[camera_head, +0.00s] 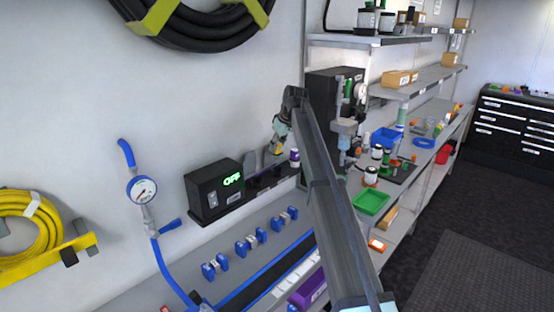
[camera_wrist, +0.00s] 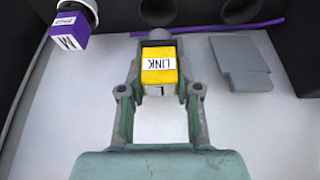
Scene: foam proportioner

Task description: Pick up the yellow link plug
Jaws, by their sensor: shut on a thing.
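The yellow link plug (camera_wrist: 158,66) shows in the wrist view as a yellow block with a white LINK label. It sits between the two fingers of my gripper (camera_wrist: 160,88), which is shut on it. In the head view the plug is a small yellow patch (camera_head: 277,151) at the end of my gripper (camera_head: 276,146), beside the black box with the green OFF display (camera_head: 214,190). The fingertips are partly hidden by the plug. I cannot tell whether the plug touches anything beneath it.
A purple plug with a white cap (camera_wrist: 70,30) stands at the upper left of the wrist view. A grey flat piece (camera_wrist: 241,64) is at the right, and a purple rod (camera_wrist: 215,27) runs behind. Blue clamps (camera_head: 250,242) line the bench; a green tray (camera_head: 370,201) is on the shelf.

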